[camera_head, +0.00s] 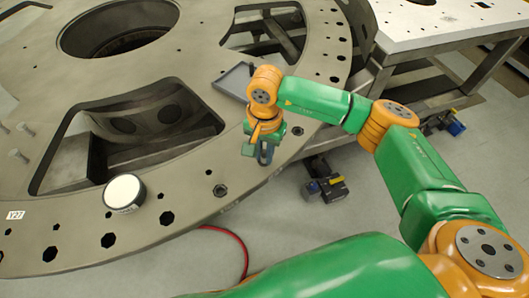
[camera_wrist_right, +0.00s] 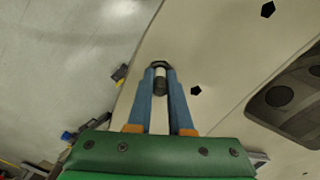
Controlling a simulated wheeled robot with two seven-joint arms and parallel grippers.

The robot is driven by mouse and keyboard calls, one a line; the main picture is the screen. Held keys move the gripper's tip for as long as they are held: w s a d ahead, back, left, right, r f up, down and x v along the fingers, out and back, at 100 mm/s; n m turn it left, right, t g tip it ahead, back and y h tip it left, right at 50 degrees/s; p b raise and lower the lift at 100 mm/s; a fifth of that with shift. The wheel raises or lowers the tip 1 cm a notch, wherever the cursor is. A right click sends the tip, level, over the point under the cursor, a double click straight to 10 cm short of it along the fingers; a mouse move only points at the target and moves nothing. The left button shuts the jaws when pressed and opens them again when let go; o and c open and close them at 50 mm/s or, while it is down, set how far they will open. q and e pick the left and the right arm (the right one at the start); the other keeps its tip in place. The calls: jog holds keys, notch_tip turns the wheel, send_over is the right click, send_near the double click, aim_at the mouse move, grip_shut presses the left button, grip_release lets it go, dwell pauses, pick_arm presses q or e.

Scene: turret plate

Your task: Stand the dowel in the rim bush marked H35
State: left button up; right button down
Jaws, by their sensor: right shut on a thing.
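My right gripper (camera_head: 264,153) is over the outer rim of the big grey turret plate (camera_head: 190,205), pointing down at it. In the right wrist view its two blue fingers (camera_wrist_right: 161,92) are shut on a short dowel (camera_wrist_right: 160,83), pale with a darker end. A dark angular rim hole (camera_wrist_right: 161,65) shows right at the fingertips, in line with the dowel. I cannot tell whether the dowel is above it or inside it. No H35 mark is readable. A tag reading Y27 (camera_head: 15,215) is at the plate's left. My left gripper is out of view.
A round white-topped black part (camera_head: 124,192) stands on the rim. A dark tray (camera_head: 236,80) lies on the plate behind my right gripper. Large cut-outs (camera_head: 130,130) open in the plate. A red hose (camera_head: 238,245) and a dark tool (camera_head: 327,188) are on the floor.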

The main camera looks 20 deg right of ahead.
jog(key=shift+s+f, duration=0.15)
jog(key=shift+f, duration=0.05)
jog(key=c, duration=0.9)
grip_release()
jog(key=shift+f, duration=0.1)
jog(key=shift+o, duration=0.7)
jog(key=shift+a, duration=0.15)
jog(key=r+b, duration=0.1)
jog(key=r, duration=0.6)
jog(key=shift+w+b, duration=0.2)
jog(key=shift+b, duration=0.2)
jog(key=shift+r, duration=0.3)
jog(key=shift+w, duration=0.1)
